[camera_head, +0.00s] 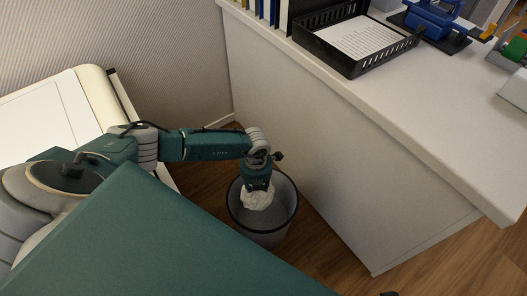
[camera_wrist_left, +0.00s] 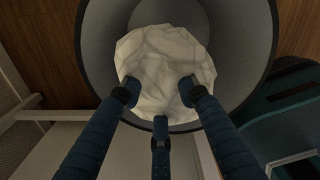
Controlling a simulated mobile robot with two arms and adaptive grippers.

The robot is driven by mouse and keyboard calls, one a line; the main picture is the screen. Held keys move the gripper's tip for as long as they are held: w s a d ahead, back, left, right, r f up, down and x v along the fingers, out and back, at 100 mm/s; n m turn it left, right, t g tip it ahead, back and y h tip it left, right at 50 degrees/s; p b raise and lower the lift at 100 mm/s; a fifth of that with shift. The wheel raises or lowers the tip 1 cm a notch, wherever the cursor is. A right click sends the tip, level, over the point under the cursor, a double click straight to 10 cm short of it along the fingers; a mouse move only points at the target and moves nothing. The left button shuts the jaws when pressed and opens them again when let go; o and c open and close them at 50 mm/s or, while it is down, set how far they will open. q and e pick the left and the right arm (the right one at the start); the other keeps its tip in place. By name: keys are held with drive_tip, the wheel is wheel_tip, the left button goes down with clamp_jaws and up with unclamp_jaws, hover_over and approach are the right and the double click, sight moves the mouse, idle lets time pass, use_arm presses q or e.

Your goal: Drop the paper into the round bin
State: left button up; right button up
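A crumpled white ball of paper (camera_head: 258,200) is at the fingers of my left gripper (camera_head: 258,187), over the opening of the round grey bin (camera_head: 265,239). In the left wrist view the paper (camera_wrist_left: 165,62) sits between the blue fingers of my left gripper (camera_wrist_left: 160,97), which touch it on its near sides. The bin (camera_wrist_left: 247,70) shows behind and around it, its dark rim cut off at the top. The fingers' grip hides part of the paper. My right gripper is not in view.
A white counter (camera_head: 440,120) with a black paper tray (camera_head: 352,66) stands to the right of the bin. A white cabinet-like unit (camera_head: 85,85) is at the left. The wooden floor (camera_head: 318,240) is bare around the bin.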

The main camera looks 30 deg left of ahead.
use_arm(q)
drive_tip(key=shift+o, duration=0.2)
wheel_tip(320, 180, up, 12)
idle(0.6)
drive_tip(key=shift+s+f, duration=0.1)
